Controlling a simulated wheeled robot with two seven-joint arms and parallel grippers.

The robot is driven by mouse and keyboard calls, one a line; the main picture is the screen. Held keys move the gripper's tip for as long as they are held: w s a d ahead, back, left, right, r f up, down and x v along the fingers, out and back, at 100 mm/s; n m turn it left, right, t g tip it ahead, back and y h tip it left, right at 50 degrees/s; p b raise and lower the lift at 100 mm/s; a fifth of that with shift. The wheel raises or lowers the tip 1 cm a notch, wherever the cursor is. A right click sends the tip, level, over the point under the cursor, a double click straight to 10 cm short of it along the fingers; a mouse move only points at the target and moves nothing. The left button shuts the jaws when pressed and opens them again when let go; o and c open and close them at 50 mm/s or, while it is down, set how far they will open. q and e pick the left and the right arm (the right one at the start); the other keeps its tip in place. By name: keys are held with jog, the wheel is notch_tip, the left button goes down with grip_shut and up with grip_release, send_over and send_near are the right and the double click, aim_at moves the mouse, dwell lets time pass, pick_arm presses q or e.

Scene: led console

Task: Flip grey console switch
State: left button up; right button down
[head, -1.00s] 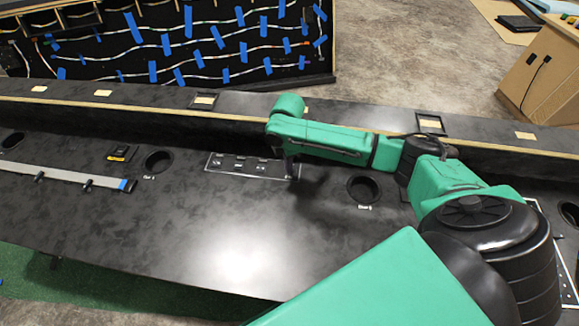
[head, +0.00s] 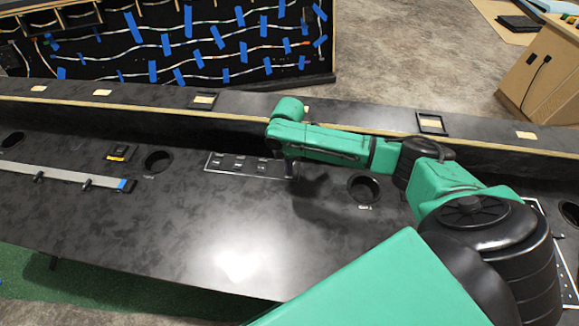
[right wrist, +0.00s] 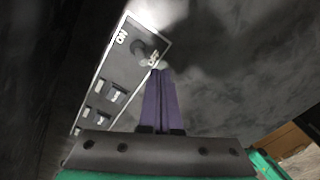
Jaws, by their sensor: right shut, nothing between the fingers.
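The switch panel (head: 226,166) is a dark rectangle with a pale outline, lying on the black console top in the head view. In the right wrist view the panel (right wrist: 98,84) runs up the left side. A dark grey switch (right wrist: 139,48) sits at its far end, between ON and OFF labels. My right gripper (right wrist: 162,72) is shut and empty, its two purple fingers together. Its tips are by the panel's edge near the OFF label; I cannot tell whether they touch anything. In the head view my right gripper (head: 290,172) is at the panel's right end. My left gripper is out of view.
Round black holes (head: 158,161) (head: 363,188) are set in the console on both sides of the panel. A grey strip (head: 60,174) lies at the left. A raised ledge (head: 130,112) runs behind. The console's front middle is clear.

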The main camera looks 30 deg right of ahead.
jog(key=shift+f, duration=0.7)
jog(key=shift+f, duration=0.1)
jog(key=shift+w+d, duration=0.1)
jog(key=shift+w+d+b, duration=0.2)
jog(key=shift+w+b, duration=0.1)
jog(key=shift+b, duration=0.15)
jog(key=shift+w, duration=0.1)
jog(key=shift+w+d, duration=0.1)
jog(key=shift+d, duration=0.05)
jog(key=shift+w+d, duration=0.25)
jog(key=shift+w, duration=0.05)
